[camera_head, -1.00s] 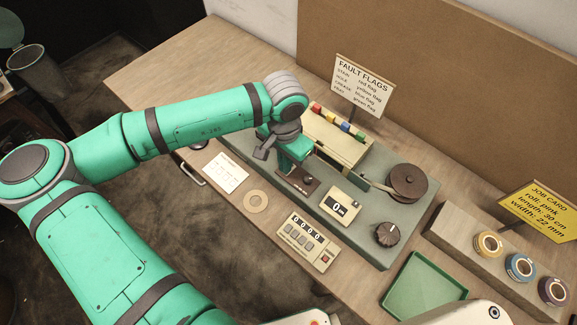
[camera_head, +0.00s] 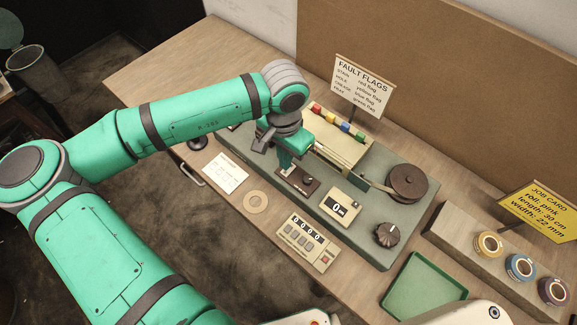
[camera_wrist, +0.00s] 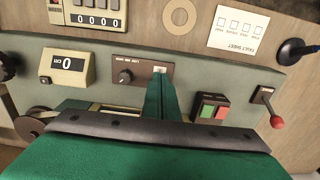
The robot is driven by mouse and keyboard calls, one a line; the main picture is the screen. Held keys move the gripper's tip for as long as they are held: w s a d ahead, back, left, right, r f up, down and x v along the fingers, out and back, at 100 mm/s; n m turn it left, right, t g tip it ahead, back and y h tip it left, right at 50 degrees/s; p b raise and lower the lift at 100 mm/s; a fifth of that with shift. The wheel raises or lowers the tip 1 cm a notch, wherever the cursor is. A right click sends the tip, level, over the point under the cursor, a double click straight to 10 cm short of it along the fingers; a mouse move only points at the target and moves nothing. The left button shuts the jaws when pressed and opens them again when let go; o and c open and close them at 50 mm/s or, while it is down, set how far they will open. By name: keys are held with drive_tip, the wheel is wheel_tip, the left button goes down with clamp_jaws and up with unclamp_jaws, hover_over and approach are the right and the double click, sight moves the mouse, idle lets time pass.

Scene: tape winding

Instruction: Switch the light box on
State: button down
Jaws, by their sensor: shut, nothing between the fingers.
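A dark brown control panel (camera_head: 303,187) sits on the front of the grey-green machine base. In the wrist view the panel (camera_wrist: 128,74) carries small lettering, a black knob (camera_wrist: 125,76) and a small pale switch (camera_wrist: 159,70). My gripper (camera_head: 287,171) is shut and empty, pointing down at the panel's left end. In the wrist view my gripper's fingertips (camera_wrist: 160,78) are at the pale switch and partly hide it; I cannot tell whether they touch it. A cream box (camera_head: 325,139) stands behind the panel, partly hidden by my wrist. I cannot tell whether it is lit.
Green and red buttons (camera_wrist: 213,108) and a red-tipped lever (camera_wrist: 272,110) are right of my gripper in the wrist view. A display (camera_head: 341,205) reads 0. A counter (camera_head: 307,242), tape ring (camera_head: 256,202) and white sheet (camera_head: 225,173) lie in front.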

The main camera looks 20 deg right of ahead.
sight(285, 172)
drive_tip(key=shift+r, duration=2)
